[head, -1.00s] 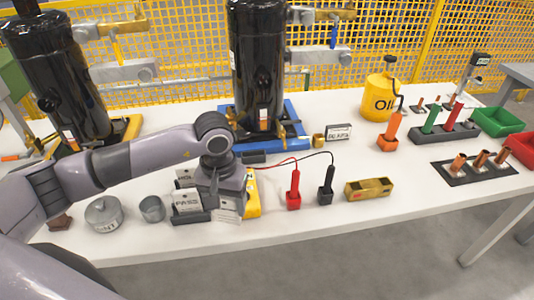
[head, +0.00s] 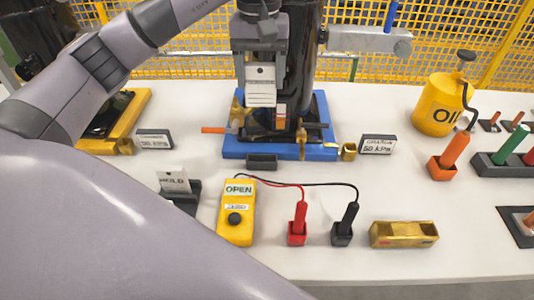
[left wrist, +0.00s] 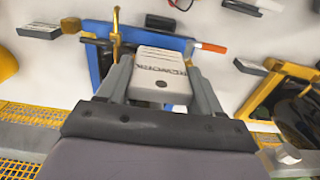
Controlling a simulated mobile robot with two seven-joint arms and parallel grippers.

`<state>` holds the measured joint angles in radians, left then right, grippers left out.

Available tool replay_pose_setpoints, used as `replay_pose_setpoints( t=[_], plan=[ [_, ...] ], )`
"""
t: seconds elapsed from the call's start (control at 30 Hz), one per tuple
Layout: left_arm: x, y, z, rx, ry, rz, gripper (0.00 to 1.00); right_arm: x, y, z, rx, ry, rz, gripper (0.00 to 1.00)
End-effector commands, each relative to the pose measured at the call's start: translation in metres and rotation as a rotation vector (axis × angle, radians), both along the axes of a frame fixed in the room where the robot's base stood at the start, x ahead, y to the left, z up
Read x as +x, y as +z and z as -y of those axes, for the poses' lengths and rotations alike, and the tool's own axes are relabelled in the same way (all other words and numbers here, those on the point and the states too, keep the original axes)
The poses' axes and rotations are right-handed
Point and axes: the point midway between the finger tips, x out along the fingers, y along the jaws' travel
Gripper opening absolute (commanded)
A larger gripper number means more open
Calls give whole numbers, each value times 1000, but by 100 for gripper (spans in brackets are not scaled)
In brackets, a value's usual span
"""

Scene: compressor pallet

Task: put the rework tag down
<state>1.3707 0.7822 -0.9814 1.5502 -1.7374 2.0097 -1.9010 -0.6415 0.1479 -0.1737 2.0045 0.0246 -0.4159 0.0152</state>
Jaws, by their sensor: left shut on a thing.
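The rework tag (head: 261,92) is a white card with a dark hole and printed lines; its word REWORK reads in the left wrist view (left wrist: 160,75). My left gripper (head: 263,72) is shut on it, with a finger on each side. It holds the tag upright in front of the black compressor (head: 303,70), over the blue pallet (head: 232,150) as the head view sees it. The gap between tag and pallet cannot be judged. A HOLD tag (head: 173,182) stands in a dark rack (head: 187,193), partly hidden by my arm. My right gripper is out of view.
An orange-tipped rod (head: 213,130) sticks out left of the compressor base. A small dark block (head: 262,161) sits at the pallet's front edge. In front lie a yellow OPEN meter (head: 237,212), red (head: 299,220) and black (head: 345,223) probes and a brass box (head: 403,234).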

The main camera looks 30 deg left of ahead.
Motion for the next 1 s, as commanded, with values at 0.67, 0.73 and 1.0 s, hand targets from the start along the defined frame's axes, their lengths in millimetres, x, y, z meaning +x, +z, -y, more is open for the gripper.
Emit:
replay_pose_setpoints(
  t=[0.67, 0.73, 1.0],
  plan=[
    [0, -145, 0, 0, -2, -1, 32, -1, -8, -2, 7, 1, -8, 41],
    [0, -148, 0, 1, -2, -1, 32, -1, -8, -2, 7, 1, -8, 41],
    [-1, -184, 0, 0, -1, -4, 32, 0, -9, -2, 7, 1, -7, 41]
  ],
)
